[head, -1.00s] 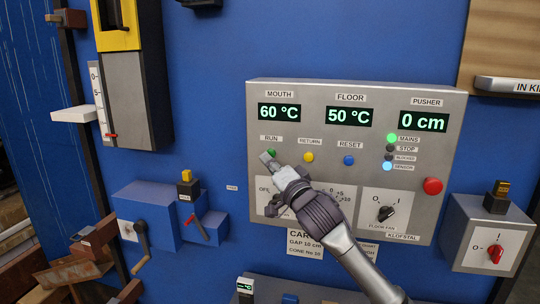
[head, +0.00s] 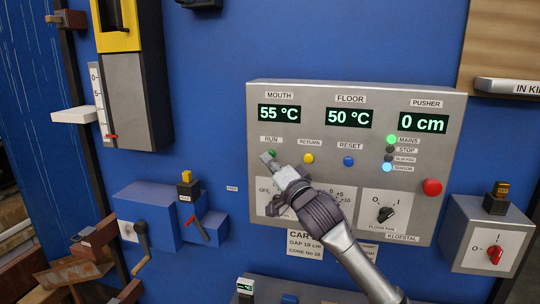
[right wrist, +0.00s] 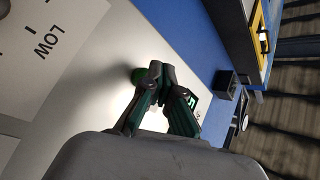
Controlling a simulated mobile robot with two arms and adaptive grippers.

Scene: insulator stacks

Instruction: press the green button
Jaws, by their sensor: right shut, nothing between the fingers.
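The green button (head: 273,152) sits under the RUN label on the grey control panel (head: 440,200), partly covered by my right gripper. My right gripper (head: 266,157) is shut and empty, its fingertips at or just in front of the green button in the head view. In the right wrist view the closed fingertips (right wrist: 160,72) are beside the green button (right wrist: 138,75), which shows behind them; I cannot tell whether they touch it. My left gripper is not in view.
A yellow RETURN button (head: 308,158), a blue RESET button (head: 348,160) and a red button (head: 432,187) are on the same panel. The displays read MOUTH 55 °C, FLOOR 50 °C and PUSHER 0 cm. A switch box (head: 494,235) stands out at right.

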